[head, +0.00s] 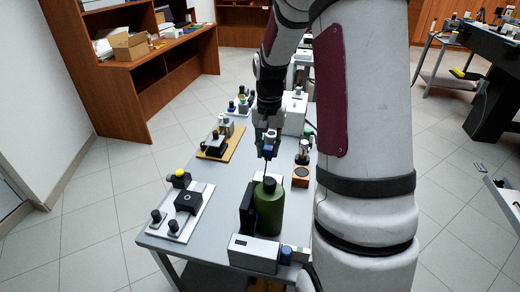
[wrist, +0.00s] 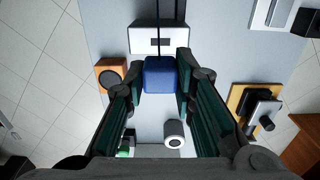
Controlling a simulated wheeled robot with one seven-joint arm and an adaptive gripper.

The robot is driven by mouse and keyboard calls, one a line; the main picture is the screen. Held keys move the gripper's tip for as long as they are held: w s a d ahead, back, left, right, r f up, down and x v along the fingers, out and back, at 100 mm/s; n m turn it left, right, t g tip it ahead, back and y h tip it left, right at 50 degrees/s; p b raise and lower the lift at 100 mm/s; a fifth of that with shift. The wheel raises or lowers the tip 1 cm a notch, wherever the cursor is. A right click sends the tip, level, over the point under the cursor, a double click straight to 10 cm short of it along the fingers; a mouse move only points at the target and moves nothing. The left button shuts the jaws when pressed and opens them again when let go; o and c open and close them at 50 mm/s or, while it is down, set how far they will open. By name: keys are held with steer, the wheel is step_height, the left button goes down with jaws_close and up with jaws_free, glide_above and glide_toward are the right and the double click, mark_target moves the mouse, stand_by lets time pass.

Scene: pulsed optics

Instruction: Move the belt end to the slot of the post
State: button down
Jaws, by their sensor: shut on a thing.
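My gripper (head: 268,146) hangs over the middle of the grey table and points down. In the wrist view its fingers are closed on a blue block (wrist: 159,75), which looks like the belt end. In the head view a dark strand hangs below the gripper toward the green bottle. A pale cylinder with a dark centre (wrist: 174,133) lies below the block in the wrist view. A dark and silver post (head: 303,151) stands right of the gripper. I cannot tell which piece has the slot.
A green bottle (head: 269,207) and a black box (head: 248,209) stand near the front. A white box (head: 254,253) sits at the front edge. A wooden block with a dark round top (head: 301,176) is right; mounted parts on a wooden board (head: 208,153) are left.

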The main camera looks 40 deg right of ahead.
mark_target(268, 157)
stand_by(0.3)
steer(key=shift+a+f+b, duration=0.1)
steer(key=shift+f+b, duration=1.45)
steer(key=shift+f, duration=1.25)
steer(key=shift+f+b, duration=0.4)
steer(key=shift+f, duration=0.2)
steer(key=shift+f+b, duration=0.5)
steer(key=shift+f, duration=0.25)
steer(key=c, duration=1.8)
jaws_free()
steer(key=shift+f, duration=0.15)
steer(key=o, duration=0.6)
steer(key=shift+c, duration=0.2)
